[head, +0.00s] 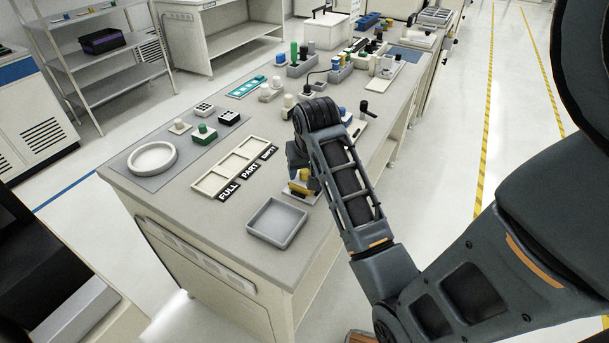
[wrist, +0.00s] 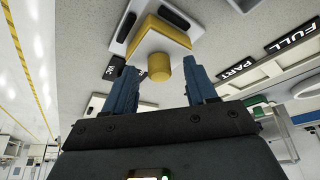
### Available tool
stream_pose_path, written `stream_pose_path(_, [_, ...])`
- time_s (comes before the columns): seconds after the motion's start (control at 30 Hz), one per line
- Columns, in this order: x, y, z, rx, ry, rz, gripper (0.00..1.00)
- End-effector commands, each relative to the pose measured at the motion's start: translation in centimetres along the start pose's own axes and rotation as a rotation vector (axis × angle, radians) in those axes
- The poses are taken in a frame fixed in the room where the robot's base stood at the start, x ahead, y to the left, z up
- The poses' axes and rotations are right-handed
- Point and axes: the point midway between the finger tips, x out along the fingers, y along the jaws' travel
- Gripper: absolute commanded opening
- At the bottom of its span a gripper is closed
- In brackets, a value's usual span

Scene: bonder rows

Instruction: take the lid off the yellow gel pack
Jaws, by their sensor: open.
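The yellow gel pack (head: 301,188) sits on a pale holder (head: 312,197) near the table's front right edge, partly hidden by my arm in the head view. In the wrist view the pack shows as a square yellow block (wrist: 157,38) with a round yellow knob (wrist: 159,68) sticking out toward me. I cannot make out a seam between lid and pack. My gripper (wrist: 161,85) is open and empty, with one blue-grey finger on each side of the knob's line and apart from it. In the head view the fingertips are hard to see behind my arm.
A grey square tray (head: 277,222) lies left of the holder. A three-part cream tray (head: 238,167) with FULL, PART and EMPTY labels (head: 249,170) lies behind it. A round white dish (head: 152,158) and green and black packs (head: 204,135) stand further left. Several tools crowd the back.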

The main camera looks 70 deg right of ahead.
Motion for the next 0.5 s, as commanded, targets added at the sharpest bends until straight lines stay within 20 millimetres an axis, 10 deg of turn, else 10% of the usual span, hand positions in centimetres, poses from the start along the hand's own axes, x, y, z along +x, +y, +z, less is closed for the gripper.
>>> stream_pose_path(0.5, [-0.03, 0.0, 0.02, 0.0, 0.0, 0.0, 0.12])
